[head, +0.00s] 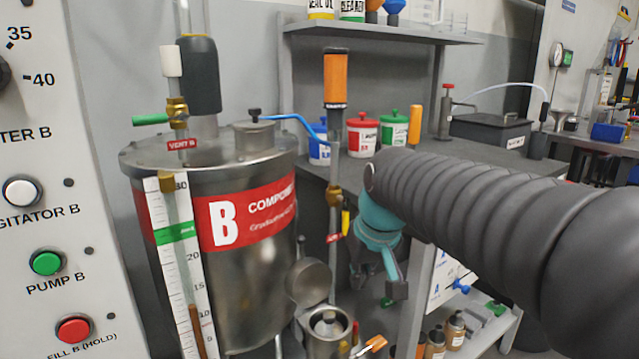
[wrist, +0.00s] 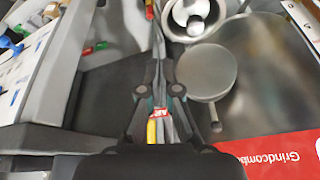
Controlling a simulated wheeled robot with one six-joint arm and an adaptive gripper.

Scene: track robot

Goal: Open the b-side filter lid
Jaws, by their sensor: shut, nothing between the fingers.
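The B-side filter is a small metal cup (head: 327,335) low in front of the B tank. It looks uncovered; the wrist view shows into its round mouth (wrist: 178,28) with a shiny rounded part inside. A round metal disc, which looks like the filter lid (head: 309,284), stands tilted up beside the cup against the tank side. It also shows in the wrist view (wrist: 207,72), right of my fingers. My gripper (head: 379,280) is right of the lid and cup in the head view, pointing down, apart from both. Its fingers (wrist: 158,68) are shut and empty.
The steel B tank (head: 242,275) stands left. An orange-handled valve (head: 372,346) sits beside the cup. A dark bench (head: 480,160) and a lower shelf with bottles (head: 436,345) lie right.

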